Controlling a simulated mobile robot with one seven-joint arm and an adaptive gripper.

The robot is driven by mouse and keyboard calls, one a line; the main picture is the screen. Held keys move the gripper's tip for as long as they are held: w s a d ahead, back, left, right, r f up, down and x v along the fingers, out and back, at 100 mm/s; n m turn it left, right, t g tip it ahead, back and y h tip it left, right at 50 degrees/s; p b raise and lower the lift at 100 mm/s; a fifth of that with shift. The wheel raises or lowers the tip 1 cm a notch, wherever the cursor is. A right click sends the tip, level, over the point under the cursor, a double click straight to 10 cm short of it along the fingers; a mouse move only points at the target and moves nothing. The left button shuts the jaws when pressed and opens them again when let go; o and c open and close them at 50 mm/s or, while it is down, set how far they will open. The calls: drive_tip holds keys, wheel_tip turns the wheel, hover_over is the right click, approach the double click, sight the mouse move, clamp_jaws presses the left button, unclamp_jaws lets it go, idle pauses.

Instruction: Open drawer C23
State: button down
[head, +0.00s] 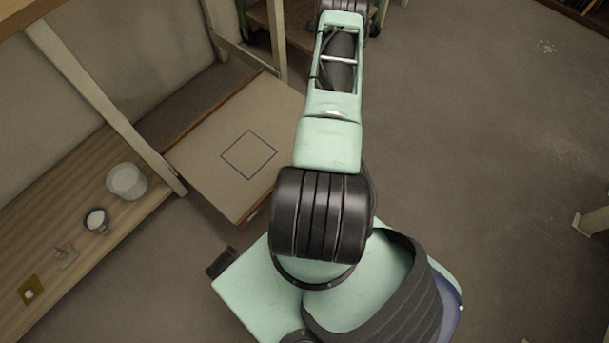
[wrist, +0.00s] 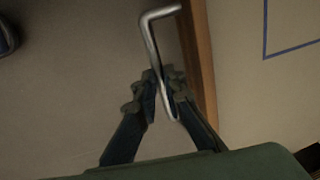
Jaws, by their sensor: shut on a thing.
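A metal bar handle (wrist: 158,45) shows in the wrist view, with its upper end bent toward a brown wooden edge (wrist: 198,60). My gripper (wrist: 166,85) is shut on the lower part of this handle, its dark fingers on either side of the bar. The wooden edge belongs to a low unit with a pale top, whose top (head: 225,125) also shows in the head view, marked with a blue square outline. My gripper does not show in the head view. No label C23 is readable, and the drawer's front is seen too steeply to tell how far it stands out.
A wooden bench (head: 75,225) at the left holds a white tub (head: 127,181), a dark cup with white contents (head: 96,221) and small items. A pale post (head: 105,105) stands between the bench and the unit. The floor (head: 470,130) on the right is mostly clear.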

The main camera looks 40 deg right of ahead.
drive_tip(key=c, duration=2)
unclamp_jaws()
wheel_tip(320, 180, up, 10)
